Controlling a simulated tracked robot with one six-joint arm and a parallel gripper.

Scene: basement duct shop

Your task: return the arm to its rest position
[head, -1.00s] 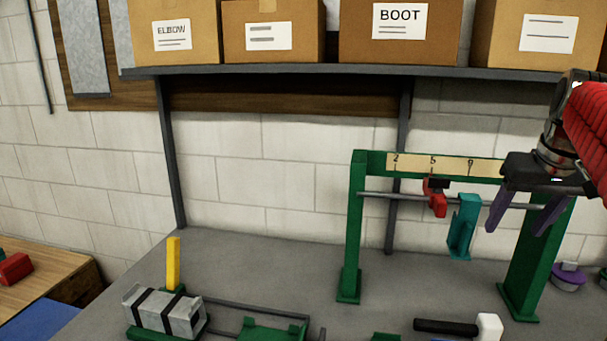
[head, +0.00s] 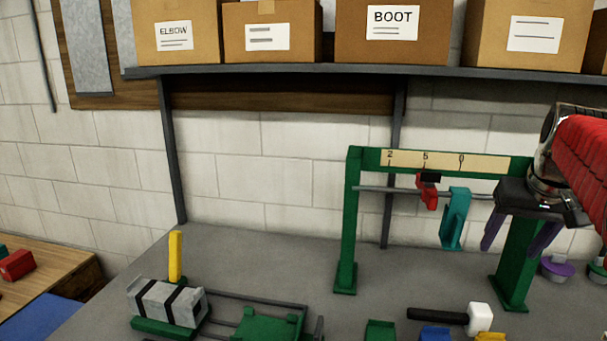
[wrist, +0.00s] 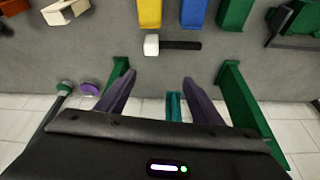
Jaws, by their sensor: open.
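My gripper (head: 522,238) is at the right of the head view, its two purple fingers apart and pointing down, with nothing between them. It hangs in front of the right part of a green gauge frame (head: 347,225), partly hiding its right post. In the wrist view my gripper (wrist: 158,88) also shows open and empty above the grey bench. A red slider (head: 428,196) and a teal hook-shaped piece (head: 455,218) hang on the frame's rod, to the left of my fingers. The teal piece also shows between the fingers in the wrist view (wrist: 173,106), beyond them.
A hammer with a white head (head: 480,317) lies on the bench in front of the frame. A strapped grey duct piece (head: 167,303) and a yellow upright (head: 175,257) stand at left. A shelf (head: 300,68) with boxes runs above.

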